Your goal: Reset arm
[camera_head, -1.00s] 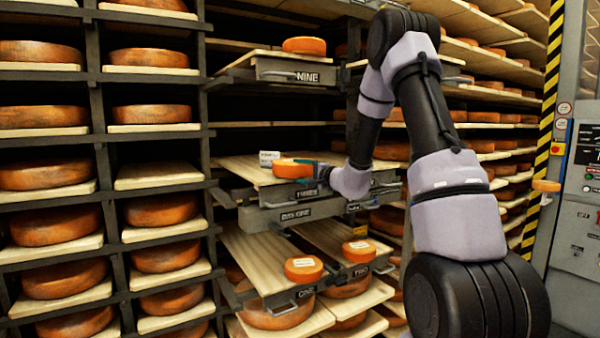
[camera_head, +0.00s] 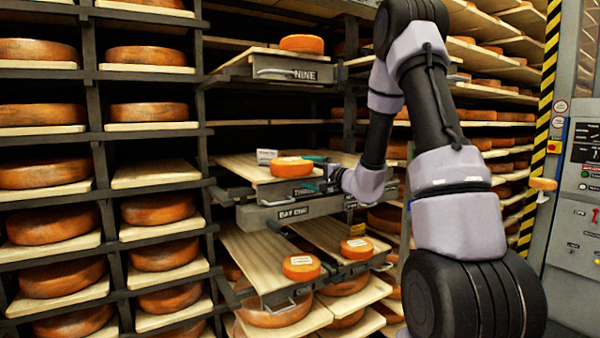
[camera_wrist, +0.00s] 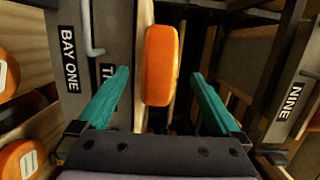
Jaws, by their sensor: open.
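My gripper (camera_head: 318,166) is at the right side of a small orange cheese wheel (camera_head: 291,167), at the front of the pulled-out drawer (camera_head: 242,166) with a partly hidden label. In the wrist view, my gripper (camera_wrist: 160,76) has its teal fingers spread wide, with the same cheese wheel (camera_wrist: 160,65) beyond and between them. Gaps show on both sides of the wheel, so neither finger touches it. The wheel rests on the drawer's wooden board. In the head view, part of the fingers is hidden by the hand.
A white card (camera_head: 267,157) stands left of the wheel. The BAY ONE drawer front (camera_head: 292,213) is just below. Lower boards hold two small wheels (camera_head: 302,267) (camera_head: 356,249). The NINE drawer (camera_head: 290,74) juts out above.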

